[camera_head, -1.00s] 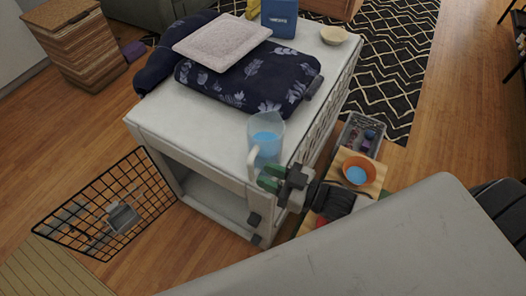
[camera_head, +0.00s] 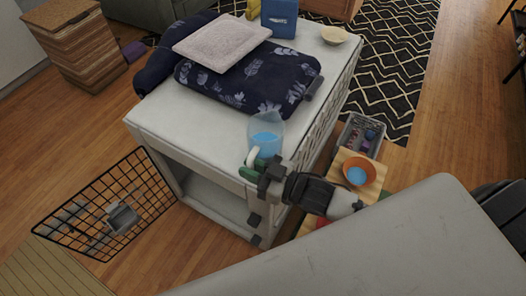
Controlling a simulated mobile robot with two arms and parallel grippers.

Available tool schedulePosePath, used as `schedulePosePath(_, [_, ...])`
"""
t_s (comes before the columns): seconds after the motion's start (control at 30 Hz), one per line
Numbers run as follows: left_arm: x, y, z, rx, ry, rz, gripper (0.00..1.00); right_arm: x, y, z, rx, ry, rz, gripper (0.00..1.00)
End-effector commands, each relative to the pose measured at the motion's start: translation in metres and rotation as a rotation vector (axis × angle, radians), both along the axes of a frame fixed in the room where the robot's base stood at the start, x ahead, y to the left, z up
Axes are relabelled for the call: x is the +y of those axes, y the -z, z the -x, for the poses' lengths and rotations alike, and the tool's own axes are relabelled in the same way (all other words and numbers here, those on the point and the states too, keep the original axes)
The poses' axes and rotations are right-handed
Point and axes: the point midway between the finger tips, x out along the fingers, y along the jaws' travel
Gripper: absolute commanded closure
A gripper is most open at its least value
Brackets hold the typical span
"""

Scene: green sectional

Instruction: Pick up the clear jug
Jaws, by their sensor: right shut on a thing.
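The clear jug (camera_head: 268,133) stands upright at the near right corner of the white table (camera_head: 165,130), with something blue showing inside it. Its pale handle (camera_head: 251,157) faces me. My right gripper (camera_head: 257,169) is at the handle, shut on it, and hides the handle's lower part. I cannot tell whether the jug's base is off the table top. My left gripper is not in view.
A folded dark floral cloth (camera_head: 245,85) with a pale square cushion (camera_head: 222,40) lies behind the jug. A blue box (camera_head: 279,18) and a shallow bowl (camera_head: 334,35) stand farther back. A black wire basket (camera_head: 108,207) is on the left; an orange bowl (camera_head: 358,163) is at right.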

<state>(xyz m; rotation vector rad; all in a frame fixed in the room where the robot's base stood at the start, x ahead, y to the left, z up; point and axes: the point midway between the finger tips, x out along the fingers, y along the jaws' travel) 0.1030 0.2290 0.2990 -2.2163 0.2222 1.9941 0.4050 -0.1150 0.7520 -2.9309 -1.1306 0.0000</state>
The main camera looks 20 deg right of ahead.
Motion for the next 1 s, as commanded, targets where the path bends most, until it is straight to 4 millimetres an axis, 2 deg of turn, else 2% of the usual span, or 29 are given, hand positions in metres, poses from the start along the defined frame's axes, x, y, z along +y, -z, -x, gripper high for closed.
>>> schedulePosePath(0.37, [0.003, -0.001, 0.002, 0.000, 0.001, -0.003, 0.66, 0.000, -0.006, 0.000, -0.006, -0.001, -0.001, 1.00])
schedulePosePath(0.53, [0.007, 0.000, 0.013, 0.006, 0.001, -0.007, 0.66, 0.000, -0.022, 0.000, -0.008, -0.001, 0.000, 1.00])
schedulePosePath(0.67, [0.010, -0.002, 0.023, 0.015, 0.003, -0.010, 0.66, 0.000, -0.044, 0.000, -0.010, -0.002, -0.001, 1.00])
schedulePosePath(1.0, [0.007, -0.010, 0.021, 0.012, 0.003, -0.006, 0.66, -0.023, -0.082, 0.064, -0.001, -0.001, 0.001, 1.00])
